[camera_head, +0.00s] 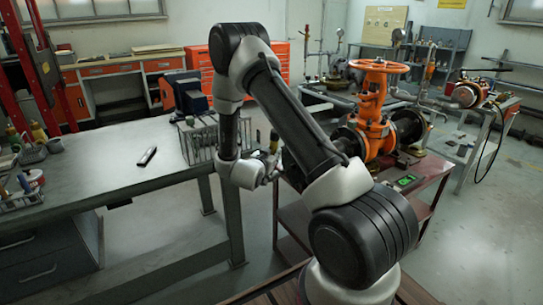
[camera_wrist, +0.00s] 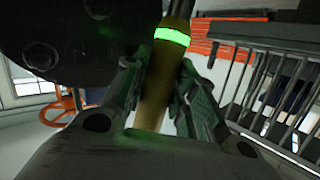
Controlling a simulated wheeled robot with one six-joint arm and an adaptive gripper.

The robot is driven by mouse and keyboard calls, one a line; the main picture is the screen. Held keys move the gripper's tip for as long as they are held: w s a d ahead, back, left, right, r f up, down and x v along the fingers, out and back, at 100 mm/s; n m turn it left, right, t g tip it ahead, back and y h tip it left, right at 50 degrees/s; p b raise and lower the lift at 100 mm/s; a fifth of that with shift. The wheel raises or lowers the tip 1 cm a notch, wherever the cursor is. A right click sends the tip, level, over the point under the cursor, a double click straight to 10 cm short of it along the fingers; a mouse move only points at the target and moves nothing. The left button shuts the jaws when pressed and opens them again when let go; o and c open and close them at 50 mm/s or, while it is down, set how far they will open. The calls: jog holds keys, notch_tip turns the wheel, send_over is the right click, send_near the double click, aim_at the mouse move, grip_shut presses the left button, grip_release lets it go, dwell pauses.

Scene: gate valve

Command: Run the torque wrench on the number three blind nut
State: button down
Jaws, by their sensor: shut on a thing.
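My gripper (camera_wrist: 163,82) is shut on a tan-handled tool (camera_wrist: 152,100) with a glowing green band; I cannot tell whether it is the torque wrench, as its far end is out of view. In the head view my gripper (camera_head: 274,165) is beside the workbench, partly hidden by my arm, and the handle (camera_head: 274,140) stands roughly upright there. The orange gate valve (camera_head: 374,128) with its handwheel stands behind my arm on a dark red cart (camera_head: 428,178). Its handwheel (camera_wrist: 60,108) also shows at the left in the wrist view. No number three nut can be made out.
A grey slotted rack (camera_head: 200,140) stands at the workbench's (camera_head: 110,178) right end, close to my gripper; its bars (camera_wrist: 275,80) fill the right of the wrist view. A small device with a green display (camera_head: 405,180) lies on the cart. Floor between bench and cart is clear.

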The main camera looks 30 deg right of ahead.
jog(key=shift+d, duration=1.55)
jog(key=shift+w+d+r, duration=0.1)
jog(key=shift+d+r, duration=0.05)
jog(key=shift+d, duration=0.75)
dwell(2.3)
jog(key=shift+a, duration=0.3)
dwell(3.0)
